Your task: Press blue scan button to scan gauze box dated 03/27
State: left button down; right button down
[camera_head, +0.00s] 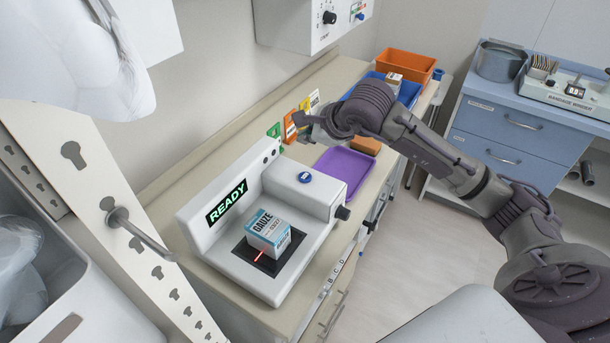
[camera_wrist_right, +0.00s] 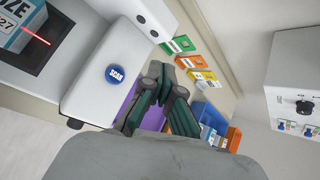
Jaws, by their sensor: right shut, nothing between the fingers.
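The white and blue gauze box (camera_head: 268,233) stands on the black pad of the white scanner (camera_head: 262,282), with a red laser line on its lower front. The scanner's screen (camera_head: 226,201) reads READY in green. The blue scan button (camera_head: 305,177) is on top of the scanner's raised block; in the right wrist view the button (camera_wrist_right: 115,74) shows the word SCAN. In that view the box (camera_wrist_right: 20,25) is partly cut off, with "27" visible. My right gripper (camera_head: 302,121) is shut and empty, beyond the button and apart from it; its fingers (camera_wrist_right: 156,76) also show in the wrist view. My left gripper is out of view.
A purple tray (camera_head: 345,170) lies on the counter just past the scanner. Green, orange and yellow cards (camera_head: 290,126) stand along the wall. A blue bin (camera_head: 408,91) and an orange bin (camera_head: 408,64) are farther back. A wall unit (camera_head: 312,22) hangs above.

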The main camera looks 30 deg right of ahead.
aim_at(306, 177)
jog(key=shift+f, duration=0.1)
notch_tip(306, 177, down, 8)
jog(key=b, duration=0.4)
jog(key=shift+f+b, duration=0.3)
jog(key=shift+b, duration=0.35)
dwell(0.9)
jog(key=shift+f+b, duration=0.4)
jog(key=shift+b, duration=0.3)
jog(key=shift+f+b, duration=0.45)
jog(key=shift+b, duration=0.15)
dwell(0.4)
dwell(0.4)
jog(key=shift+r+p, duration=0.3)
jog(key=shift+r, duration=0.55)
